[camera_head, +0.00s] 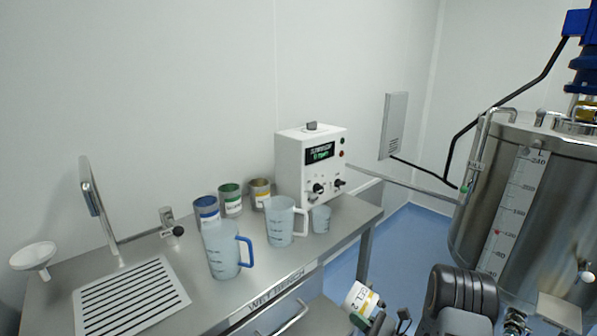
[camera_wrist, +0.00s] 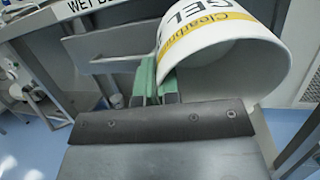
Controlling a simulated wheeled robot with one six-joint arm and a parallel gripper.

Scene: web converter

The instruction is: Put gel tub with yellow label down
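The gel tub with the yellow label (camera_head: 361,296) is white and hangs tilted in the air in front of the bench's right end. In the wrist view the tub (camera_wrist: 222,48) fills the upper right, with "GEL" lettering, a yellow band and one round end facing the camera. My gripper (camera_wrist: 157,82) has green fingertips close together at the tub's lower left edge and appears shut on it. In the head view my gripper (camera_head: 360,321) is at the tub's lower side, partly hidden. The exact contact is unclear.
The wet bench (camera_head: 190,279) carries two jugs (camera_head: 221,252) (camera_head: 281,222), a beaker (camera_head: 320,219), several banded tins (camera_head: 230,200), a control box (camera_head: 306,165), a drain grate (camera_head: 128,297) and a funnel (camera_head: 33,256). A large steel tank (camera_head: 490,200) stands right. The bench's front strip looks clear.

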